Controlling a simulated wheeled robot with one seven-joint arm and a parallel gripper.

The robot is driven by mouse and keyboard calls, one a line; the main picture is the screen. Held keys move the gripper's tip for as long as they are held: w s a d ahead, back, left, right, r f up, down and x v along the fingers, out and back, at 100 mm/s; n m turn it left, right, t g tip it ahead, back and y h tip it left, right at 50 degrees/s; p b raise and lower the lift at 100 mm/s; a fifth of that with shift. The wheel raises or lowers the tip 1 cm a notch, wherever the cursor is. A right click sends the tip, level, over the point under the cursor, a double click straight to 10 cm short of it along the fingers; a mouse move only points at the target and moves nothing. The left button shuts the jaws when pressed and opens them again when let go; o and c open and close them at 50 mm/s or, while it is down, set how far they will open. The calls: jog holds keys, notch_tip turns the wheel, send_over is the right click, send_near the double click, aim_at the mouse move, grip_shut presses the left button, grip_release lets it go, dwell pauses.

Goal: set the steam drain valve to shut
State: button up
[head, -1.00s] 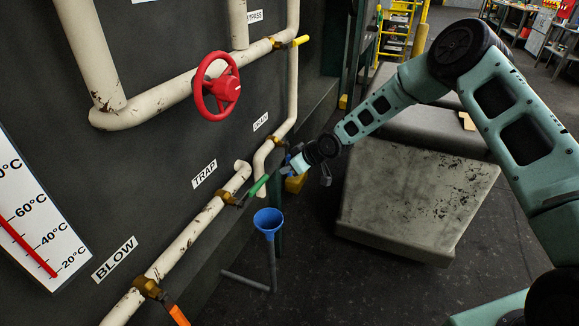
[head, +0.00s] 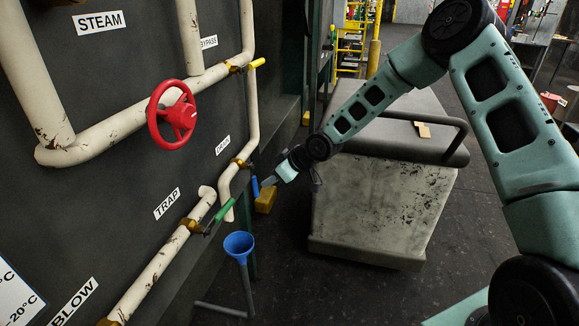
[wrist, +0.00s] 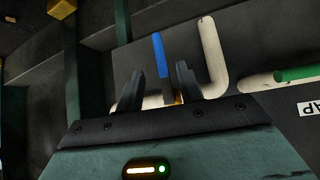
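The drain valve has a brass body (head: 240,163) on the pale drain pipe beneath the small DRAIN label (head: 222,145). Its blue-ended lever (head: 255,187) hangs downward in the head view. In the wrist view the lever (wrist: 160,55) stands across the pipe section behind it. My gripper (head: 267,183) is just right of the lever in the head view. In the wrist view my gripper's two dark fingers (wrist: 160,85) are apart, with the lever showing between them. I cannot tell whether either finger touches it. The valve body is mostly hidden behind the fingers there.
The green trap lever (head: 225,214) is close by at lower left, above a blue funnel (head: 239,246). A red handwheel (head: 172,114) and a yellow bypass lever (head: 257,63) are higher up. A large grey block (head: 380,205) stands right, below my arm.

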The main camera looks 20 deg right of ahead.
jog(key=v, duration=0.8)
jog(key=shift+p, duration=0.35)
jog(key=shift+r, duration=0.1)
jog(key=s+a+r+g+h+p, duration=0.1)
jog(key=s+a+r+g+h, duration=0.1)
jog(key=s+a, duration=0.35)
jog(key=s+a+r+g+h+p, duration=0.1)
jog(key=s+a+r+g, duration=0.15)
jog(key=s, duration=0.55)
jog(key=s+a+r+g+h+p, duration=0.1)
jog(key=s+r, duration=0.3)
jog(key=s, duration=0.8)
jog(key=s+a+r+m+g+h, duration=0.1)
jog(key=s+r, duration=0.4)
jog(key=s, duration=0.8)
jog(key=shift+h+p, duration=0.3)
jog(key=shift+p, duration=0.05)
